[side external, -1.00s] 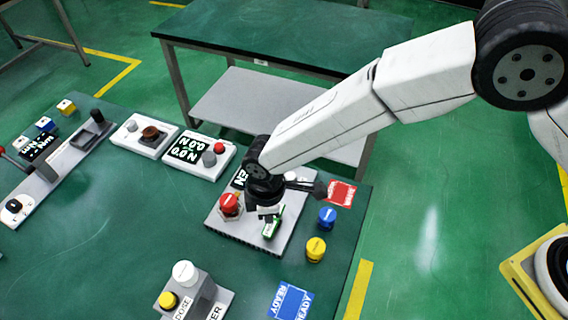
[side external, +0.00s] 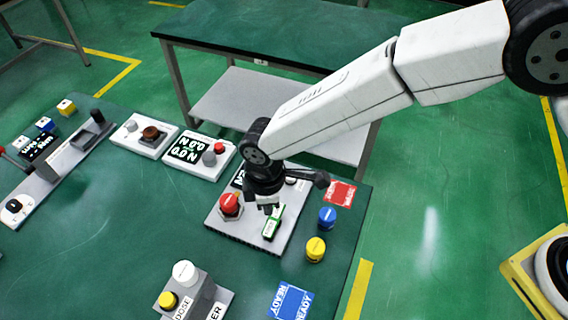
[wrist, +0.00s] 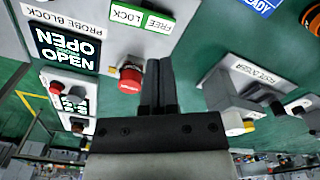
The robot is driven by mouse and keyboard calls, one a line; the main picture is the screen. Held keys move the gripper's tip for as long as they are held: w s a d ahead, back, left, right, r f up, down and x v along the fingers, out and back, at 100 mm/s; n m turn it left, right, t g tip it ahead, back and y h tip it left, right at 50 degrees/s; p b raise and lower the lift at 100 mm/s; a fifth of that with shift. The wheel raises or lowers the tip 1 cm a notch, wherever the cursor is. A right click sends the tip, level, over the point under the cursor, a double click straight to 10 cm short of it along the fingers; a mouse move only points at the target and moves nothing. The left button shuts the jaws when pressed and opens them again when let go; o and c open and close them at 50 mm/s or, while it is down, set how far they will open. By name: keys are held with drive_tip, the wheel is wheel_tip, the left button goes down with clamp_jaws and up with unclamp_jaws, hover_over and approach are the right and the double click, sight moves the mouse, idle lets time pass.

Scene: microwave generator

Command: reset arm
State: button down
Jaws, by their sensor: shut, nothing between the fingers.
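My gripper (side external: 269,207) is shut and empty, with its fingers pointing down over the grey panel (side external: 240,240) on the green table. In the wrist view its two dark fingers (wrist: 158,72) lie together. The red knob (side external: 230,202) stands on the panel just left of my gripper; in the wrist view the knob (wrist: 131,78) is beside the fingertips. A green and white FREE/LOCK label (wrist: 143,16) is on the panel, partly behind the gripper in the side view. The wrist view also shows a display reading OPEN (wrist: 66,49) and a PROBE BLOCK label.
A blue button (side external: 327,217) and a yellow button (side external: 316,249) stand right of the panel, near a red card (side external: 340,193). A white-topped dosing unit (side external: 190,285) stands in front. Other devices line the left. A second table (side external: 290,30) is behind.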

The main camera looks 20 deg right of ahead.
drive_tip(key=w+d+r+m+t, duration=0.1)
drive_tip(key=d+r+m, duration=0.2)
drive_tip(key=d, duration=0.6)
drive_tip(key=w+d+r+m, duration=0.2)
drive_tip(key=d+r+m, duration=0.2)
drive_tip(key=d, duration=0.6)
drive_tip(key=s+d+r+m, duration=0.1)
drive_tip(key=s+d+m, duration=0.3)
drive_tip(key=d, duration=0.4)
drive_tip(key=s+d+r+m+t, duration=0.1)
drive_tip(key=s+d+m, duration=0.3)
drive_tip(key=d, duration=0.5)
drive_tip(key=s, duration=0.2)
drive_tip(key=shift+s+d+r+t, duration=0.25)
drive_tip(key=shift+s+d+t, duration=0.05)
drive_tip(key=shift+s, duration=0.05)
